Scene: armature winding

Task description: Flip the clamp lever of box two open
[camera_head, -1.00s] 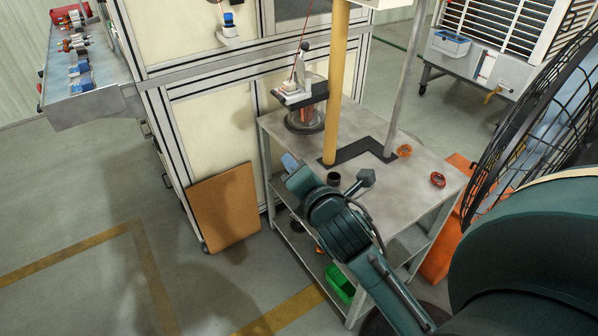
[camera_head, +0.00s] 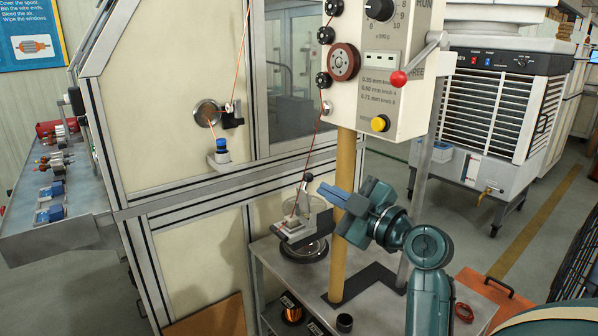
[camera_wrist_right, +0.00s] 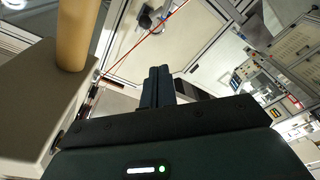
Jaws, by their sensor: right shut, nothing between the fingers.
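A pale grey box (camera_head: 385,60) sits on the yellow post, with black dials, a red wheel and a yellow button. A lever (camera_head: 430,48) with a red ball knob (camera_head: 398,78) is on its right side, with RUN above and FREE beside the knob. No box number is readable. My right gripper (camera_head: 335,193) is below the box near the post, shut and empty, its fingers pointing left. Its shut fingers also show in the right wrist view (camera_wrist_right: 158,84); the lever cannot be made out there. My left gripper is out of view.
The yellow post (camera_head: 342,270) stands on a grey table (camera_head: 380,308). A spool stand (camera_head: 303,248) with a red wire rising from it is left of the post. Wire spools lie low at the front. A white louvred cooler (camera_head: 490,110) stands behind right.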

